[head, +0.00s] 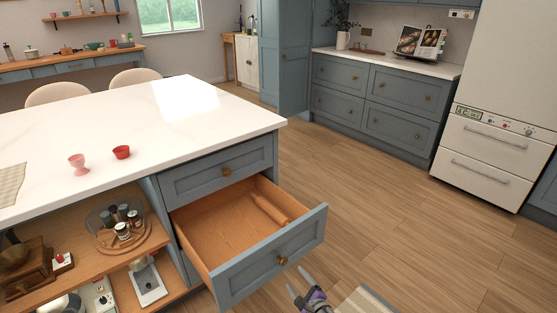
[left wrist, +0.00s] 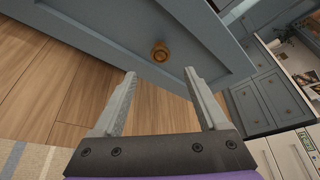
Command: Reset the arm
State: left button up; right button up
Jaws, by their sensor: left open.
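My left gripper (head: 305,294) is at the bottom of the head view, in front of the pulled-out lower drawer (head: 270,268) of the island. It is open and empty. In the left wrist view its two fingers (left wrist: 163,100) stand apart, with the drawer's brass knob (left wrist: 160,52) beyond them and not between them. The knob also shows in the head view (head: 282,260). A wooden rolling pin (head: 270,207) lies inside the drawer. My right gripper is in neither view.
The white island top (head: 200,115) carries a pink egg cup (head: 77,163) and a red ramekin (head: 122,152). Wooden floor (head: 390,200) is clear to the right. A striped rug (head: 367,300) lies near the gripper.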

pick_arm(q)
jog(key=s+a+r+n+g, duration=0.2)
jog(key=s+a+r+n, duration=0.2)
jog(key=a, duration=0.3)
jog(key=s+a+r+n+g, duration=0.2)
jog(key=s+a+r+n, duration=0.1)
jog(key=a, duration=0.5)
jog(key=s+a+r+n+g, duration=0.3)
jog(key=s+a+r+n, duration=0.1)
jog(key=a, duration=0.3)
jog(key=s+a+n+g+h, duration=0.15)
jog(key=s+n, duration=0.25)
jog(key=s, duration=0.4)
jog(key=s+a+n+h, duration=0.2)
jog(key=s+n, duration=0.1)
jog(key=s, duration=0.5)
jog(key=s+a+n+g+h, duration=0.15)
jog(key=s+n, duration=0.25)
jog(key=s, duration=0.5)
notch_tip(320, 180, up, 24)
jog(key=w+t+p, duration=0.1)
jog(key=p, duration=1.9)
jog(key=shift+w+d+f+t+p, duration=0.15)
jog(key=shift+w+t+p, duration=0.15)
jog(key=shift+w, duration=0.1)
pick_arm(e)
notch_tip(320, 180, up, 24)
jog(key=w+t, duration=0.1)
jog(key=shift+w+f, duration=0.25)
